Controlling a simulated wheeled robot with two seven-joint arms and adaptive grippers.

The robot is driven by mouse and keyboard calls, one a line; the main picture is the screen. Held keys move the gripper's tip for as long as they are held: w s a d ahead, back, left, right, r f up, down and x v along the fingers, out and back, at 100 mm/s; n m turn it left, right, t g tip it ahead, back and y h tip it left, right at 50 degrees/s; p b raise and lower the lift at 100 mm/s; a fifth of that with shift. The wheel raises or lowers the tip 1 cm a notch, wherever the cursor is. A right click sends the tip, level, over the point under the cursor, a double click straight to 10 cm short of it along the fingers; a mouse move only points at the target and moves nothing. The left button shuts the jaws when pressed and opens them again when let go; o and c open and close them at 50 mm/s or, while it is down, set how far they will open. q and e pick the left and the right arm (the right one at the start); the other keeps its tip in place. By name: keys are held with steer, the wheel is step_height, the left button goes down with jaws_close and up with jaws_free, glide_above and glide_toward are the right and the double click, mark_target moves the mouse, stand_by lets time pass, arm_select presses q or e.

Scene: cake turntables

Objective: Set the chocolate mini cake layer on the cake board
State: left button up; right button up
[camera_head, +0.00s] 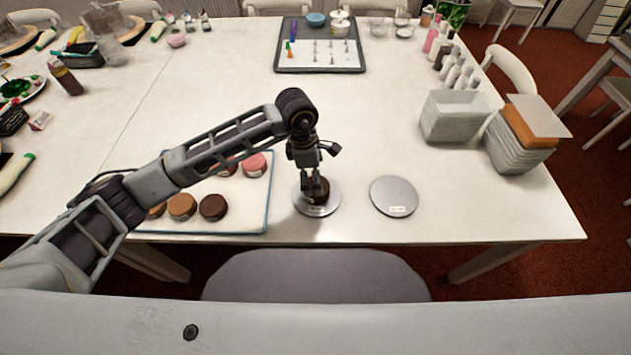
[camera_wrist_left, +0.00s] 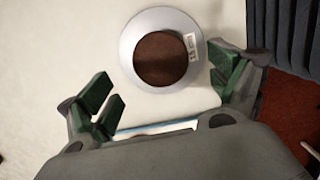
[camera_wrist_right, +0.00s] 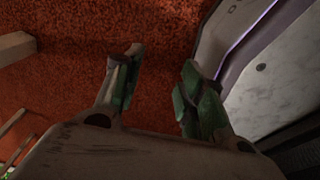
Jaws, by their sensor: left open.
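The chocolate mini cake layer (camera_wrist_left: 161,59) is a dark brown disc lying flat on a round silver cake board (camera_wrist_left: 129,62) with a small label, seen in the left wrist view. In the head view the same cake layer (camera_head: 322,197) is partly hidden under my left gripper (camera_head: 314,188), and its board (camera_head: 332,206) shows around it. My left gripper is open, its fingers spread and apart from the cake layer in the left wrist view. My right gripper (camera_wrist_right: 158,75) is open and empty over the red floor, away from the table top.
A blue-rimmed tray (camera_head: 262,226) left of the board holds several small cake layers, including a dark one (camera_head: 213,207) and a pink one (camera_head: 255,165). A second, empty silver board (camera_head: 394,195) lies to the right. Stacked containers (camera_head: 453,117) stand farther right.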

mark_target(311, 185)
arm_select(q)
step_height(311, 185, up, 6)
steer(key=shift+a, duration=0.45)
arm_select(e)
steer(key=shift+w+a+f, duration=0.1)
steer(key=shift+w+a, duration=0.1)
steer(key=shift+a, duration=0.3)
steer(key=shift+w+a, duration=0.15)
steer(key=shift+a, duration=0.3)
